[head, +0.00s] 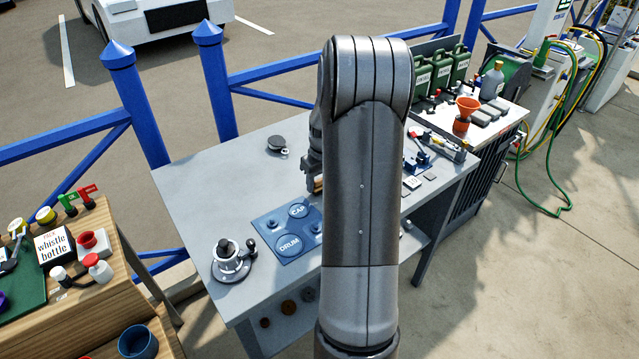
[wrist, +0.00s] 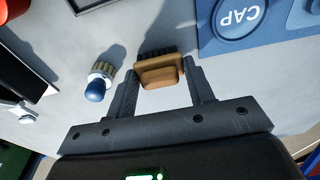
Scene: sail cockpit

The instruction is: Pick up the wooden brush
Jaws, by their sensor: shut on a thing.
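The wooden brush (wrist: 160,74) has a tan wooden body and dark bristles. In the wrist view it sits between the two fingertips of my gripper (wrist: 161,66), which is shut on it. In the head view my arm hides most of the gripper (head: 312,187). Only a small tan part of the brush (head: 318,185) shows there, above the grey workbench (head: 205,185). I cannot tell whether the brush touches the bench top.
A small brush with a blue knob (wrist: 97,88) stands left of my gripper in the wrist view. A blue mat marked CAP and DRUM (head: 270,222) lies close by. A winch-like part (head: 232,262) stands at the bench's front left. An orange funnel (head: 466,108) is farther right.

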